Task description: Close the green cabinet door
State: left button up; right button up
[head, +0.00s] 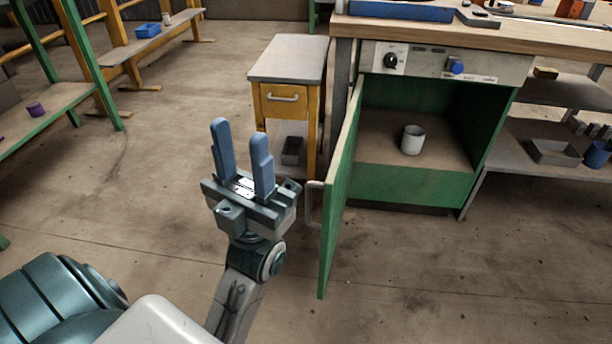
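The green cabinet (410,183) stands under a wooden workbench, its front open. Its green door (341,190) is hinged on the left and swung wide out toward me, seen nearly edge-on. A metal handle (313,204) sits on the door's outer, left-facing side. A white cup (413,139) stands inside the cabinet. My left gripper (241,158) is left of the door and its handle, apart from them in the picture. Its two blue fingers point up and are spread, with nothing between them. My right gripper is not in view.
A small yellow cabinet with a grey top (289,60) stands behind my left gripper, left of the green cabinet. Shelves with a grey bin (554,152) are at the right. Green-framed racks (50,115) stand at the left. The floor in front is clear.

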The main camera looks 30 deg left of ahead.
aim_at(335, 186)
jog(key=i+j+z, duration=0.15)
jog(key=j, duration=0.9)
jog(key=j+z, duration=0.1)
jog(key=j, duration=0.9)
jog(key=k+j+z, duration=0.25)
jog(key=k+j, duration=0.3)
